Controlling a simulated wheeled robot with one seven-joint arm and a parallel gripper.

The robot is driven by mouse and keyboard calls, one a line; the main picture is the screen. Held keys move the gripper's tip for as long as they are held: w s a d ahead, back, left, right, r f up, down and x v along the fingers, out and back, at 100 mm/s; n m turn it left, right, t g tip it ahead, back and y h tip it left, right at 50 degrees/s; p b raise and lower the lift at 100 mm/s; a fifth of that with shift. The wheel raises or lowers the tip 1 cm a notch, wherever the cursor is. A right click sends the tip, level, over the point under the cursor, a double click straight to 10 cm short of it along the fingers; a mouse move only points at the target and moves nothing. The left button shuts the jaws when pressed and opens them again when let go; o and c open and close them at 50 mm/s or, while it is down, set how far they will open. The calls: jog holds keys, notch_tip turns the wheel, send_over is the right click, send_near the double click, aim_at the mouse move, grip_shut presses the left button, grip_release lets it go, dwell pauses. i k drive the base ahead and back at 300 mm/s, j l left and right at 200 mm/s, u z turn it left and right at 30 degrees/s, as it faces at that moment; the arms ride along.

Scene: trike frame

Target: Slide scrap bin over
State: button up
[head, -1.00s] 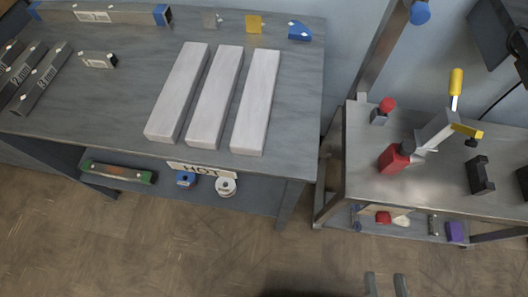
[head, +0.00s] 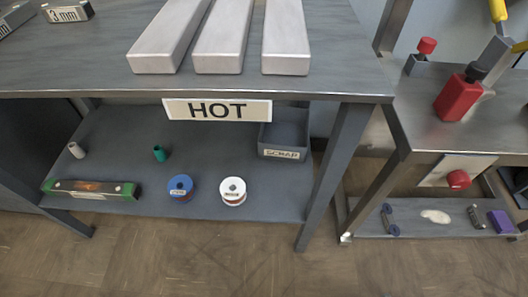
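The scrap bin (head: 285,153) is a dark grey open box with a "SCRAP" label on its front. It stands on the lower shelf (head: 110,138) of the left table, at the right end near the back, beside the right front leg. The hanging "HOT" sign (head: 217,110) and the tabletop edge are just above and in front of its left part. The bin's inside shows only in part. My gripper is not in view now.
On the shelf are a blue spool (head: 180,188), a white spool (head: 232,191), a green-ended box (head: 92,190), a teal cup (head: 160,153) and a pale cup (head: 77,150). The table leg (head: 335,170) borders the shelf's right. The floor in front is clear.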

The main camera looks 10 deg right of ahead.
aim_at(285, 138)
jog(key=i+j, duration=0.85)
jog(key=u, duration=0.05)
